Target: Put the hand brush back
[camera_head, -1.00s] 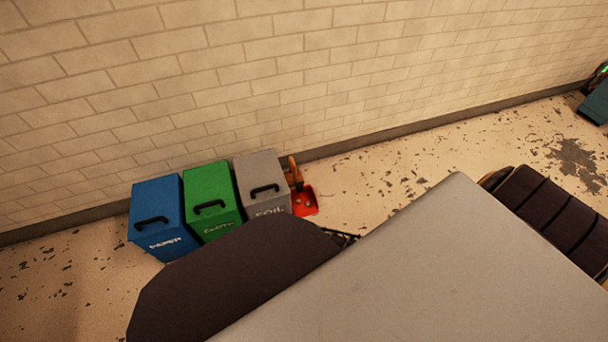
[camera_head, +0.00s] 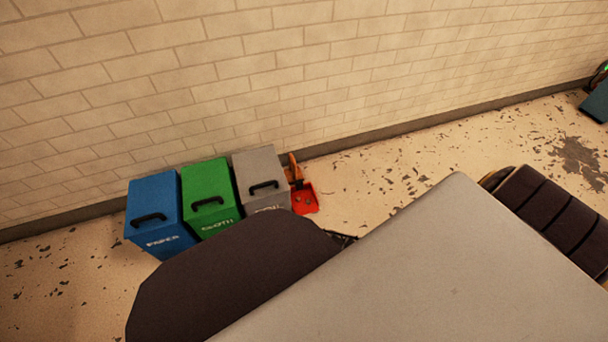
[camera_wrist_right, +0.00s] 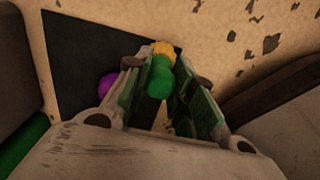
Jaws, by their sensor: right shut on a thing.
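In the right wrist view my right gripper (camera_wrist_right: 168,82) is shut on a green thing with a yellow end, which looks like the hand brush (camera_wrist_right: 160,80) seen end-on. Its far part is hidden. In the head view a red dustpan (camera_head: 304,198) with small bits in it lies on the floor beside the grey bin. An orange-brown upright piece (camera_head: 294,170) stands at its back; I cannot tell whether it is part of the dustpan. Neither gripper shows clearly in the head view.
Blue paper (camera_head: 154,205), green cloth (camera_head: 208,190) and grey (camera_head: 259,168) bins stand in a row along the brick wall. Under the right gripper are a dark flat patch (camera_wrist_right: 80,45) and a purple round thing (camera_wrist_right: 107,85).

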